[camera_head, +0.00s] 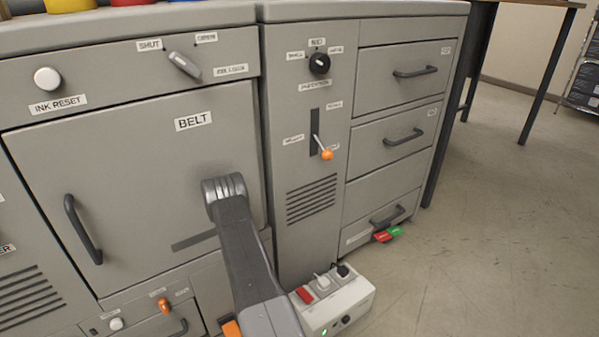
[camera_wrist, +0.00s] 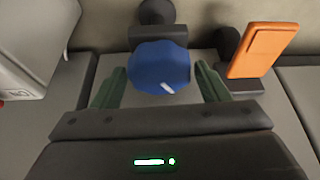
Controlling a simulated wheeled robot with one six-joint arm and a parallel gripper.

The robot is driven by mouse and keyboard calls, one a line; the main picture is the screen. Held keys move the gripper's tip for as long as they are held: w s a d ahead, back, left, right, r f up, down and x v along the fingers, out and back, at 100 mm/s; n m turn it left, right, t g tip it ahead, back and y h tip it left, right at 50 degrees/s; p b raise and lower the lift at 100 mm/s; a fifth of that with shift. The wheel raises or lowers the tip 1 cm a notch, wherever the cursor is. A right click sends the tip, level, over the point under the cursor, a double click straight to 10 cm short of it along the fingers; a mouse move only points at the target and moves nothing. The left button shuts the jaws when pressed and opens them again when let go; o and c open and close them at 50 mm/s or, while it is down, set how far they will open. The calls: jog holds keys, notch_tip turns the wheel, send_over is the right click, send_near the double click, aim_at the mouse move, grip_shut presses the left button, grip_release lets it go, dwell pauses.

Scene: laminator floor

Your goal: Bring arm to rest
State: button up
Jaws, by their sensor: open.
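My arm (camera_head: 245,255) reaches up from the bottom middle of the head view, in front of the machine's grey BELT door (camera_head: 140,165). My gripper's fingers do not show in the head view. In the wrist view my gripper (camera_wrist: 160,85) has its two green fingers spread apart. A round blue knob (camera_wrist: 155,65) with a white mark appears between them. I cannot tell whether the fingers touch it. An orange rectangular handle or switch (camera_wrist: 262,50) shows to the right of the right finger.
A white power box (camera_head: 335,303) with a red switch and plugs stands on the floor beside my arm. Red (camera_head: 382,236) and green (camera_head: 395,231) tags lie by the bottom drawer. A table stands at the back right. The floor (camera_head: 500,230) at right is clear.

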jog(key=n+g+y+p, duration=0.1)
jog(key=n+p, duration=0.1)
jog(key=n, duration=0.2)
jog(key=shift+w+d+r, duration=0.1)
jog(key=shift+w+n+g+y+p, duration=0.15)
jog(key=shift+n+g+p, duration=0.45)
jog(key=shift+n, duration=0.5)
jog(key=shift+s+n+g+y+p, duration=0.15)
jog(key=shift+n+g+p, duration=0.15)
jog(key=shift+n+p, duration=0.65)
jog(key=p+v, duration=0.2)
jog(key=v, duration=0.6)
jog(key=shift+d+r, duration=0.2)
jog(key=shift+r, duration=0.15)
